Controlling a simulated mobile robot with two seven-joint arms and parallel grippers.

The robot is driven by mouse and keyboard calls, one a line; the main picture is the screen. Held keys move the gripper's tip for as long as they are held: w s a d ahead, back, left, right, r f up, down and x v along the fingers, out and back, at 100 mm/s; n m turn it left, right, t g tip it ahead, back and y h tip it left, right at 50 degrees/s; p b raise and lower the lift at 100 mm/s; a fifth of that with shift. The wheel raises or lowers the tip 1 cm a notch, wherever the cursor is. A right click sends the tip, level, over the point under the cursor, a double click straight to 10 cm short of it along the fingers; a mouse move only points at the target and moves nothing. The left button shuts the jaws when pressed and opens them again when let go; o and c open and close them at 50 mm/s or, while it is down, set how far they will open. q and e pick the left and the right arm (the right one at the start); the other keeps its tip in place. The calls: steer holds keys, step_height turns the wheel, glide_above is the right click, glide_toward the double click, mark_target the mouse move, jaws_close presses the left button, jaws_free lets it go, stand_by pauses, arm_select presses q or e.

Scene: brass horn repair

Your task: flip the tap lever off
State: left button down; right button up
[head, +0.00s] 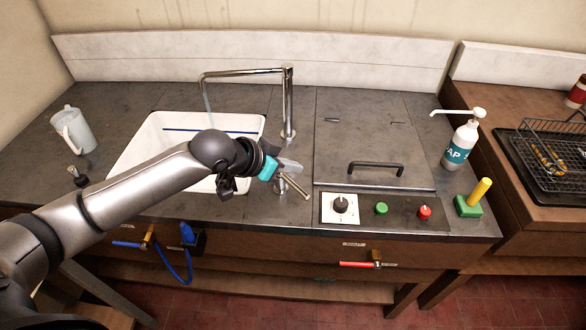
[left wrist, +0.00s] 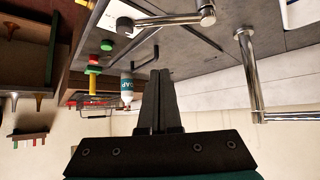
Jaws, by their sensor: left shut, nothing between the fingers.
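The tap is a chrome spout (head: 245,71) on an upright post (head: 288,105) behind the white sink (head: 150,130). A thin pale stream hangs from the spout's end into the sink. The tap lever (head: 297,188) is a short metal bar on the counter right of the sink, slanting toward the front right. It also shows at the top of the left wrist view (left wrist: 165,21). My left gripper (head: 297,166) is shut and empty, just above and behind the lever in the head view. Whether it touches the lever cannot be told. My right gripper is out of view.
A hatch with a black handle (head: 376,167) lies right of the tap, with a dial (head: 340,204), green button (head: 381,208) and red button (head: 424,212) before it. A soap bottle (head: 461,146) and jug (head: 74,131) stand on the counter. Below the counter's front edge hangs a blue hose (head: 176,268).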

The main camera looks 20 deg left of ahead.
mark_target(300, 188)
arm_select(q)
steer(key=b+x, duration=0.1)
steer(key=x, duration=0.7)
steer(key=shift+s+a+f+p, duration=0.15)
steer(key=shift+s+a+f, duration=0.15)
steer(key=shift+s, duration=0.2)
steer(key=shift+s+a+f+p, duration=0.1)
steer(key=shift+s+a+f, duration=0.1)
steer(key=shift+s+f, duration=0.2)
steer(key=shift+s+a+f+p, duration=0.15)
steer(key=shift+s+a+f, duration=0.15)
steer(key=shift+s, duration=0.25)
steer(key=shift+s+r, duration=0.1)
